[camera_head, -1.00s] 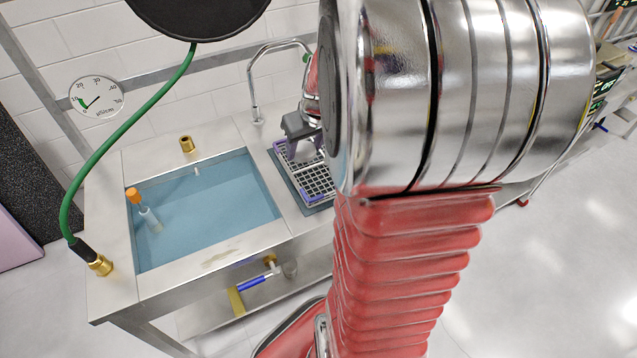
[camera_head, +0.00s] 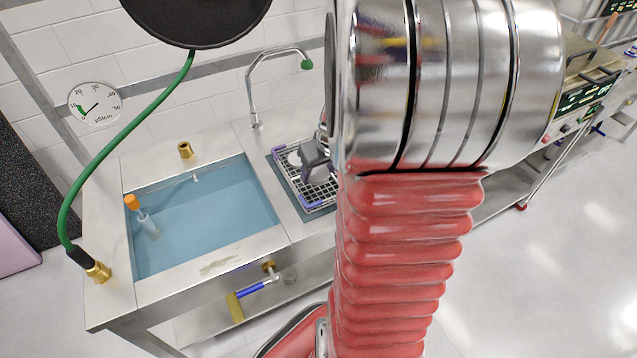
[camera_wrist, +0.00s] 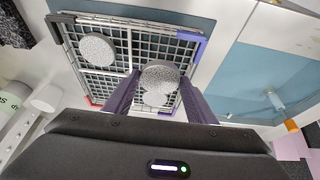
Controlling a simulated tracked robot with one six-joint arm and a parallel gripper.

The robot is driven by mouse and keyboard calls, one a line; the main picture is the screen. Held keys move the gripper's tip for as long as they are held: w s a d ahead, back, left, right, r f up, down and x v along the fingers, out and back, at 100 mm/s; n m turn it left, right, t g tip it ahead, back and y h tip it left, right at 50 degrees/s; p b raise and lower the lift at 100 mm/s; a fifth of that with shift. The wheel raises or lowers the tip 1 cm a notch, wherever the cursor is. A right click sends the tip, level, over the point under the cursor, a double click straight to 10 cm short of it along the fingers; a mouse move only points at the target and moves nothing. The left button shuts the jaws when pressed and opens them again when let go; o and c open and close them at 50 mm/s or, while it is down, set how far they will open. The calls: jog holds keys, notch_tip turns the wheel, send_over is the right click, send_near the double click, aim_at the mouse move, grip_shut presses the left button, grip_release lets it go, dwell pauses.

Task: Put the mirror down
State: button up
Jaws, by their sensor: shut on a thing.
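My gripper (camera_wrist: 160,77) has two dark purple fingers, shut on a round, silvery speckled mirror (camera_wrist: 158,90) in the wrist view. The mirror is over the wire-grid rack (camera_wrist: 122,26); I cannot tell whether it touches the grid. A second round speckled disc (camera_wrist: 95,49) lies on the rack apart from my fingers. In the head view my gripper (camera_head: 316,168) is at the rack (camera_head: 318,203), beside the basin, and my arm partly hides this area.
A water-filled basin (camera_head: 205,215) with an orange-capped float (camera_head: 140,215) is left of the rack. A curved tap (camera_head: 253,85) stands behind. A green hose (camera_head: 130,120) and brass fitting (camera_head: 185,150) are at the left. A blue-handled valve (camera_head: 255,286) sits below the bench front.

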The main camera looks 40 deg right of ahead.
aim_at(319, 192)
jog(key=shift+f, duration=0.6)
jog(key=shift+f, duration=1.85)
jog(key=o, duration=0.9)
jog(key=shift+f, duration=0.1)
jog(key=v, duration=1.2)
